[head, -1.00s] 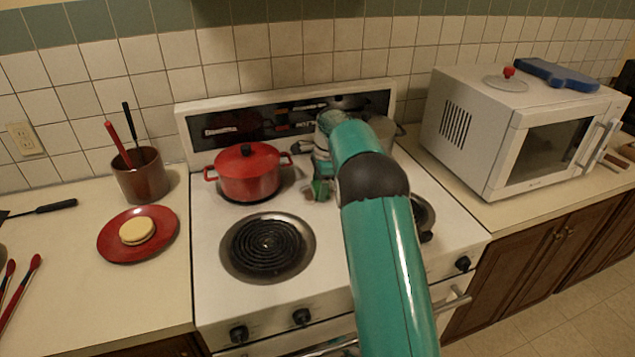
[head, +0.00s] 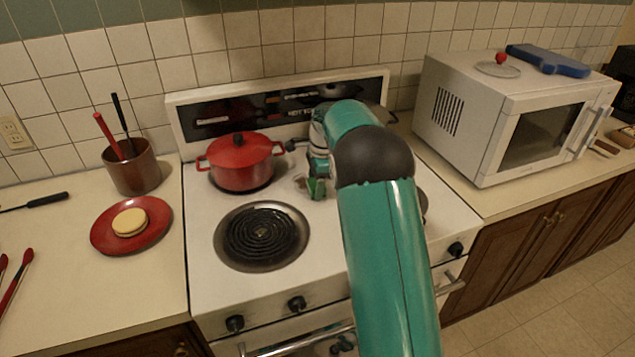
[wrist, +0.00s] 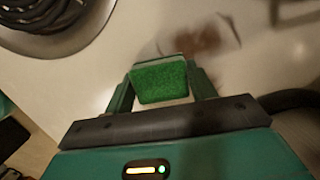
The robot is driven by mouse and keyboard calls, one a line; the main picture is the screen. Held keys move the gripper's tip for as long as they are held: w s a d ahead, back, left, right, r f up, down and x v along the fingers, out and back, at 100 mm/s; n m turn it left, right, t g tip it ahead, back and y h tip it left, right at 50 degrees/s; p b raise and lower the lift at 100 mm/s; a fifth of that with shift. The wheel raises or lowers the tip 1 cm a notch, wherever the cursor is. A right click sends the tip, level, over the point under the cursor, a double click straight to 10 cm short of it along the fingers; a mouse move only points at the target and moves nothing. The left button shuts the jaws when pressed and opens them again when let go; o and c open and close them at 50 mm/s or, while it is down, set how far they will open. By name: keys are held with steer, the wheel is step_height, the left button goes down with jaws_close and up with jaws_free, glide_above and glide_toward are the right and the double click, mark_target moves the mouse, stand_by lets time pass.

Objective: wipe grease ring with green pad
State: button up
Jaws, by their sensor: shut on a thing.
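My gripper (head: 317,190) is low over the white stovetop, between the red pot and my arm. It also shows in the wrist view (wrist: 160,85), its two fingers shut on the green pad (wrist: 160,82). In the head view the pad (head: 316,188) is a small green patch at the fingertips. The grease ring (wrist: 200,38) is a faint brown smear on the stovetop, just beyond the pad in the wrist view. I cannot tell whether the pad touches the surface.
The red pot (head: 241,163) stands on the back left burner, close left of my gripper. The front left coil burner (head: 262,236) is empty. A pot (head: 381,112) at the back right is partly hidden by my arm. A microwave (head: 470,120) stands right of the stove.

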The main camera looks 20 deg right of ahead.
mark_target(299, 173)
steer(key=shift+a, duration=0.65)
steer(key=shift+w+f, duration=0.15)
steer(key=shift+w, duration=5.15)
steer(key=shift+r, duration=0.3)
steer(key=shift+r, duration=2.95)
